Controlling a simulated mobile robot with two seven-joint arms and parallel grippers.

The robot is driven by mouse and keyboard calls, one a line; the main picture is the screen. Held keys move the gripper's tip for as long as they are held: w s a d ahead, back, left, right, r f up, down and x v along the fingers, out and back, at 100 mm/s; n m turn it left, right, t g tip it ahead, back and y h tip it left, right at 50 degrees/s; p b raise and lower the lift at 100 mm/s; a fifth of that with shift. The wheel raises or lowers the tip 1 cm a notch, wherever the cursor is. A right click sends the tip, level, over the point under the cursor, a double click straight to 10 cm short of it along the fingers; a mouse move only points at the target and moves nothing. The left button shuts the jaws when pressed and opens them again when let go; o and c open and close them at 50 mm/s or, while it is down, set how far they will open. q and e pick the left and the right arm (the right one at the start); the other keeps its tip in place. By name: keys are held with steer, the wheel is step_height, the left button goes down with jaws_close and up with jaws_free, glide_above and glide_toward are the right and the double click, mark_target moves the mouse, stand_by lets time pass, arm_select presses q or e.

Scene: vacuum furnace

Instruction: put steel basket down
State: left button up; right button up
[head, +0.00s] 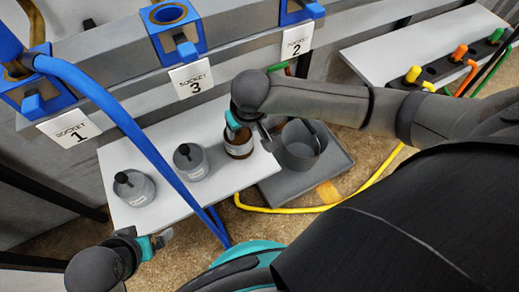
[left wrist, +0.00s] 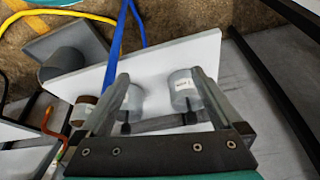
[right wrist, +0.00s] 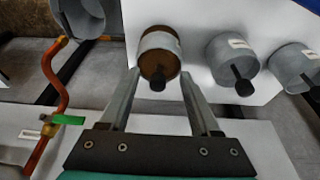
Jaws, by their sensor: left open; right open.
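A grey open round vessel (head: 300,146), possibly the steel basket, stands upright on a dark grey tray (head: 330,172). On the white table (head: 150,210) stand a brown canister with a pale band (head: 238,146) and two grey canisters (head: 190,162) (head: 134,188), each with a black knob. Their labels are too small to read. My right gripper (head: 250,125) is open and empty by the brown canister; in the right wrist view its fingers (right wrist: 160,75) appear on either side of that canister's knob. My left gripper (head: 160,240) is open and empty by the table's front edge.
A blue hose (head: 130,125) crosses over the white table. Blue-framed sockets with signs 1, 2 and 3 (head: 190,80) line the back. A yellow cable (head: 290,210) lies on the floor. A rack with coloured handles (head: 450,65) stands at right.

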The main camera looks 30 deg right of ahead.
steer(key=s+p, duration=0.3)
steer(key=s, duration=0.6)
steer(key=a+f+n+y, duration=0.1)
steer(key=a+f+y, duration=0.1)
steer(key=a+f, duration=0.15)
arm_select(q)
step_height(320, 180, down, 7)
steer(key=s+g, duration=0.1)
steer(key=shift+s+f, duration=0.15)
steer(key=shift+s, duration=0.15)
arm_select(e)
steer(key=s+d+f+n+h, duration=0.1)
steer(key=s+d+f, duration=0.4)
steer(key=s+f, duration=0.1)
steer(key=shift+s+d+h, duration=0.25)
steer(key=shift+s+h, duration=0.15)
steer(key=shift+s, duration=0.2)
arm_select(q)
steer(key=shift+a, duration=0.1)
